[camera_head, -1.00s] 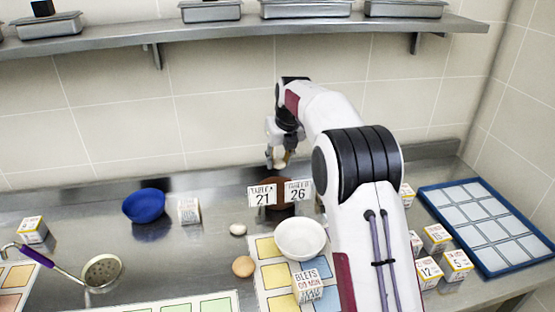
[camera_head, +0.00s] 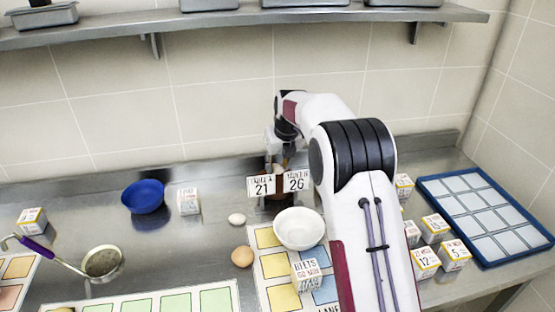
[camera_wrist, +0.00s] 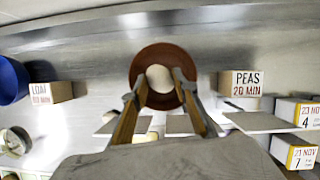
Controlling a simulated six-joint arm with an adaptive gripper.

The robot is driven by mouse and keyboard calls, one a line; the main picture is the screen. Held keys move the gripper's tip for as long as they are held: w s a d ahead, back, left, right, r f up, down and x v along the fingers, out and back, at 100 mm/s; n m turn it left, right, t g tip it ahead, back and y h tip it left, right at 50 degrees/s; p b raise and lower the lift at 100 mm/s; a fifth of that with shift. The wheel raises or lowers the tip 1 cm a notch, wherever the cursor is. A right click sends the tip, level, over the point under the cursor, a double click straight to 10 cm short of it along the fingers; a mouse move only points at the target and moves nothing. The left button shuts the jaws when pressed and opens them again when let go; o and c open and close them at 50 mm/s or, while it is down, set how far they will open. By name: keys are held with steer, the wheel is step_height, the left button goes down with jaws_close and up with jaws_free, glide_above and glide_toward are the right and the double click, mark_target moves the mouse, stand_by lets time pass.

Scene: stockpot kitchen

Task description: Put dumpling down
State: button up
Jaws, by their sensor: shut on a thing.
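The dumpling (camera_wrist: 159,78) is a pale round lump between my fingertips in the wrist view. My gripper (camera_wrist: 162,84) is shut on it, over the mouth of a round brown bowl (camera_wrist: 150,55). I cannot tell whether the dumpling touches the bowl's bottom. In the head view, my gripper (camera_head: 276,168) points down at the back of the counter. The brown bowl (camera_head: 272,203) is mostly hidden there behind two cards reading 21 and 26. The dumpling is hard to make out in the head view.
A white bowl (camera_head: 299,229) stands in front of the cards. A white lump (camera_head: 237,219) and a tan ball (camera_head: 242,257) lie left of it. A blue bowl (camera_head: 143,197) and ladle (camera_head: 103,262) are further left. Small boxes and a blue-rimmed tray (camera_head: 485,220) are at right.

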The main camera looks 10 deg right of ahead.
mark_target(278, 178)
steer(key=shift+f, duration=2.65)
steer(key=o, duration=1)
steer(key=shift+o, duration=0.2)
steer(key=shift+r, duration=0.1)
steer(key=shift+r, duration=3.4)
steer(key=shift+r, duration=0.1)
